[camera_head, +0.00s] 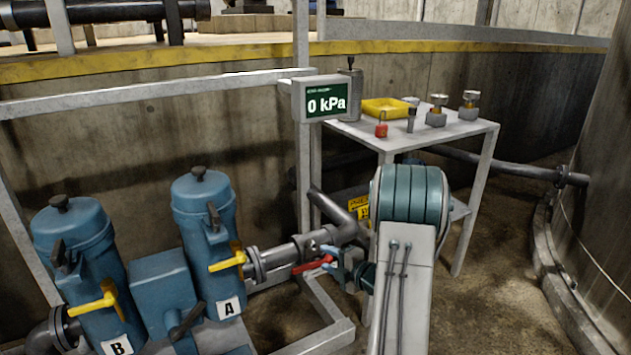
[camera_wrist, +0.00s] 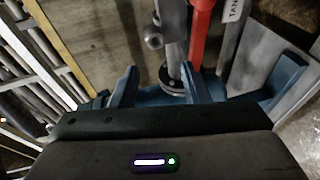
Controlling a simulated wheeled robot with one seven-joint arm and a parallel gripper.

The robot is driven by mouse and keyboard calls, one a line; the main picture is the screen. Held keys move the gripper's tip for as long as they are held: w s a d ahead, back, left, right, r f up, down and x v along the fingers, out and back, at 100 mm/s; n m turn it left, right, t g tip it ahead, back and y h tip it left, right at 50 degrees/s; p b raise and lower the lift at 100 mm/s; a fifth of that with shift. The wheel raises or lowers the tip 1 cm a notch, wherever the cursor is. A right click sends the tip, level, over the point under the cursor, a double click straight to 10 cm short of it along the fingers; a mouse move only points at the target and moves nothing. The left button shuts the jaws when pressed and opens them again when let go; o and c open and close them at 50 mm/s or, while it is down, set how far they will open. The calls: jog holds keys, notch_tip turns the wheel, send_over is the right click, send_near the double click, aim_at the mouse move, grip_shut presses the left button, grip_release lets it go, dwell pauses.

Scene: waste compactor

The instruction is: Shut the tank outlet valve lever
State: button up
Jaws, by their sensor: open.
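The tank outlet valve lever is red (camera_head: 312,264) and sits on the grey pipe right of filter A in the head view. In the wrist view the red lever (camera_wrist: 199,38) runs down from the top edge, beside a grey pipe, with a partly cut-off white "TAN" label to its right. My gripper (camera_head: 332,265) is close to the right end of the lever in the head view. In the wrist view its fingers (camera_wrist: 160,75) are apart, and the lever's lower end is near the right fingertip. I cannot tell whether they touch. My arm partly hides the pipe beyond.
Two blue filters, A (camera_head: 200,220) and B (camera_head: 85,260), with yellow levers stand at the left. A display (camera_head: 325,104) reads 0 kPa. A metal table (camera_head: 455,132) with a yellow tray (camera_head: 385,108) and small parts stands behind my arm. Floor is open at right.

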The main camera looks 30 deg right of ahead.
jog(key=s+a+r+m+g+h+p, duration=0.1)
jog(key=a+r+m+h+p, duration=0.1)
jog(key=r, duration=0.6)
jog(key=s+a+r+m+g+h+p, duration=0.1)
jog(key=a+r+m+g+h+p, duration=0.1)
jog(key=r+m+p, duration=0.3)
jog(key=s+a+r+m+g+h+p, duration=0.1)
jog(key=r+m+p, duration=0.3)
jog(key=r, duration=0.7)
jog(key=shift+s+a+g+h+p, duration=0.5)
jog(key=shift+h+p, duration=0.3)
jog(key=shift+p, duration=0.6)
jog(key=shift+w+a, duration=0.1)
